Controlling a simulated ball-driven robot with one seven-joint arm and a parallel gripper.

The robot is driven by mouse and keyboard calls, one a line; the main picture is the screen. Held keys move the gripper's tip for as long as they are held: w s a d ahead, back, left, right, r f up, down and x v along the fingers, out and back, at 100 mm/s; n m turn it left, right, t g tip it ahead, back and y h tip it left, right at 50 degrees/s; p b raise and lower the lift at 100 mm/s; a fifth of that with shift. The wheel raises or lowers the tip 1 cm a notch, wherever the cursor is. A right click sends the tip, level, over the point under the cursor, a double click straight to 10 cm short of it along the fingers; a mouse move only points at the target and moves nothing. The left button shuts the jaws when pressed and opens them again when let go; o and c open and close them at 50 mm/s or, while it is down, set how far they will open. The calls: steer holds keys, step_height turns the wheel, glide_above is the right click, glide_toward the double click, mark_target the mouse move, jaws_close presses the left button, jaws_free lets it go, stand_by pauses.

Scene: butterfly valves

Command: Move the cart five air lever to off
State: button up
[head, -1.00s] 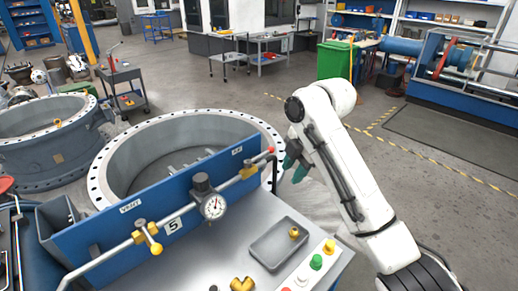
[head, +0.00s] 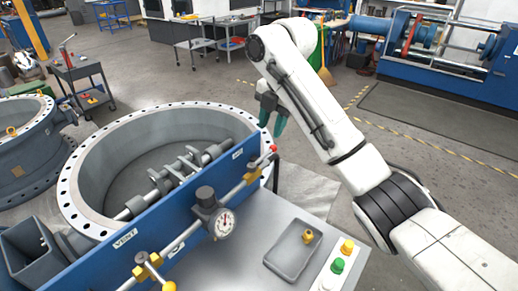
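The cart's blue panel (head: 130,247) carries a pipe with a gauge (head: 223,223), a VENT label and an AIR label. The air valve (head: 252,173) is a brass fitting near the AIR label, at the panel's right end. Its lever has a red tip (head: 273,149) and appears to lie along the pipe. The vent valve (head: 143,271) has a yellow knob, at the lower left. My gripper (head: 272,122), with dark green fingers, is above and beyond the air lever in the picture, apart from it. Its fingertips look spread, with nothing between them.
A grey tray (head: 292,262) with a brass fitting and a button strip (head: 338,265) are on the cart top. A large flanged ring (head: 85,190) stands behind the panel. Open floor (head: 440,200) lies to the right.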

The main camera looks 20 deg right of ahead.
mark_target(263, 156)
steer(key=f, duration=0.3)
steer(key=w+a+f, duration=0.1)
steer(key=f, duration=0.5)
steer(key=shift+w+a+f, duration=0.15)
steer(key=shift+w+f, duration=0.1)
steer(key=shift+f, duration=0.05)
steer(key=shift+c, duration=0.3)
jaws_close()
stand_by(0.7)
